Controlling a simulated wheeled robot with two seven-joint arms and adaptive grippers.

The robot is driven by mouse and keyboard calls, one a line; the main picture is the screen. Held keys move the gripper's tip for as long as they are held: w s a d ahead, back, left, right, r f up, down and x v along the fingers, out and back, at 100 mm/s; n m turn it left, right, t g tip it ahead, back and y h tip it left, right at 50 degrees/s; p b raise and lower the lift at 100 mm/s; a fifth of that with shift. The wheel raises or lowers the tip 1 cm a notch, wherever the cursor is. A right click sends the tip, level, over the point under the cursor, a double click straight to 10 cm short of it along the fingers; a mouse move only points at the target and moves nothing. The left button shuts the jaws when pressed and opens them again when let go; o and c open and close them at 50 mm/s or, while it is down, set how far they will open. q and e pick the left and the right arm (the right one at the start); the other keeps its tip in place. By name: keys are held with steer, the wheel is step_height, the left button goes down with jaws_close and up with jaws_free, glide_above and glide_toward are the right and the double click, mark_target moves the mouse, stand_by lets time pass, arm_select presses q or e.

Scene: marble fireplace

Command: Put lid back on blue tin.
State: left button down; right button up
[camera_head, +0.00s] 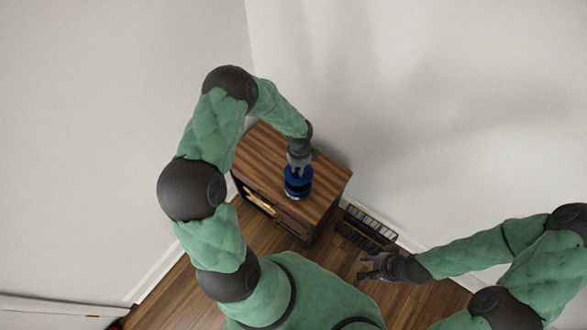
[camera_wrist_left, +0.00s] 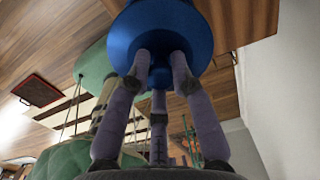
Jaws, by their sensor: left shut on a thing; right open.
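The blue tin (camera_head: 297,190) stands on the wooden cabinet top (camera_head: 262,150) in the head view. My left gripper (camera_head: 299,168) is directly above it, pointing down. In the left wrist view, my left gripper's fingers (camera_wrist_left: 158,75) are closed around the small knob of the blue lid (camera_wrist_left: 142,28). The lid's wide face fills the top middle of that view and hides what is behind it. I cannot tell whether the lid touches the tin's rim. My right gripper (camera_head: 370,267) is open and empty, out over the floor at the lower right, away from the cabinet.
The small wooden cabinet stands near the wall corner, its top mostly clear around the tin. A gold-coloured ornament (camera_head: 260,202) shows on its front. A dark slatted rack (camera_head: 366,229) lies on the floor to its right. White walls (camera_head: 420,100) rise behind.

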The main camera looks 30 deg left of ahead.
arm_select(q)
steer(key=shift+f+b, duration=2.4)
steer(key=shift+f, duration=0.7)
steer(key=shift+f, duration=0.15)
steer(key=c, duration=1)
jaws_free()
steer(key=shift+o, duration=0.2)
steer(key=o, duration=0.4)
